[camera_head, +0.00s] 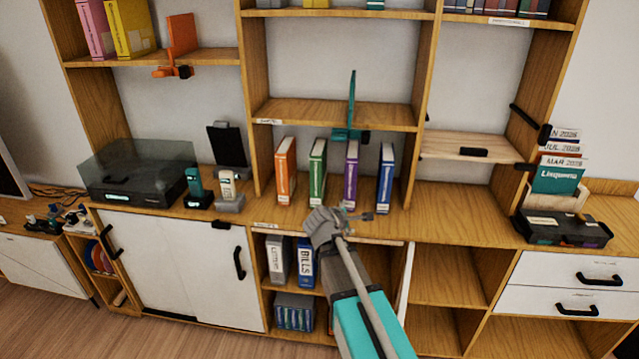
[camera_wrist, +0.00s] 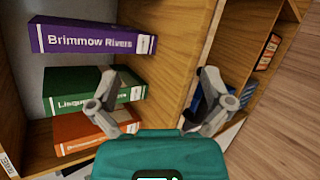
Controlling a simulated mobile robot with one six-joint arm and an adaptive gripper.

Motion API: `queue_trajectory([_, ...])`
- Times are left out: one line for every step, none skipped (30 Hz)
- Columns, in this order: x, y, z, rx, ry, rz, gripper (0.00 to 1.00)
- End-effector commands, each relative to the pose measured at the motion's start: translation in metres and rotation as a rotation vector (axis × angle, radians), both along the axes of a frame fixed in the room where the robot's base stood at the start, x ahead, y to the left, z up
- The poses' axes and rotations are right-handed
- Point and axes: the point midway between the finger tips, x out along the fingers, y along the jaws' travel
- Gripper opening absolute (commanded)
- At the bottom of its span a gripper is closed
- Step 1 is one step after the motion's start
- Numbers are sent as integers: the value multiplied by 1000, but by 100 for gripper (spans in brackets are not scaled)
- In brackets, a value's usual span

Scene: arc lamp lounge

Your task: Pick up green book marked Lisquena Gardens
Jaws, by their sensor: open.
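The green book (camera_head: 317,172) stands upright in the middle shelf bay, between an orange book (camera_head: 285,170) and a purple book (camera_head: 350,175). My gripper (camera_head: 328,218) is in front of the shelf edge, below the books in the head view. In the wrist view my gripper (camera_wrist: 160,98) is open and empty. One finger overlaps the green and orange books; the other is over the lower shelf. Whether it touches any book cannot be told.
A blue book (camera_head: 386,178) stands right of the purple one. Binders (camera_head: 305,262) stand on the shelf below. A teal bookend-like piece (camera_head: 350,115) is above the books. A turntable (camera_head: 140,172) is at left; an organizer with cards (camera_head: 556,190) is at right.

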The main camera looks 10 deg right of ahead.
Motion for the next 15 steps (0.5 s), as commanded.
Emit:
queue_trajectory([18, 6, -4, -103, 3, 73, 100])
queue_trajectory([27, 10, -1, -171, 6, 119, 100])
queue_trajectory([38, 15, 3, -264, 13, 178, 100])
queue_trajectory([46, 20, 5, -334, 18, 222, 100])
queue_trajectory([54, 25, 8, -405, 24, 264, 100])
queue_trajectory([63, 32, 11, -499, 34, 318, 100])
queue_trajectory([70, 38, 13, -568, 41, 355, 100])
queue_trajectory([76, 44, 15, -636, 50, 392, 100])
queue_trajectory([84, 52, 17, -720, 60, 437, 100])
queue_trajectory([89, 58, 19, -781, 68, 466, 100])
queue_trajectory([94, 63, 20, -838, 76, 494, 100])
queue_trajectory([100, 70, 21, -909, 86, 527, 100])
queue_trajectory([103, 75, 22, -955, 93, 549, 100])
queue_trajectory([106, 79, 23, -997, 100, 567, 100])
queue_trajectory([109, 84, 24, -1047, 107, 589, 100])
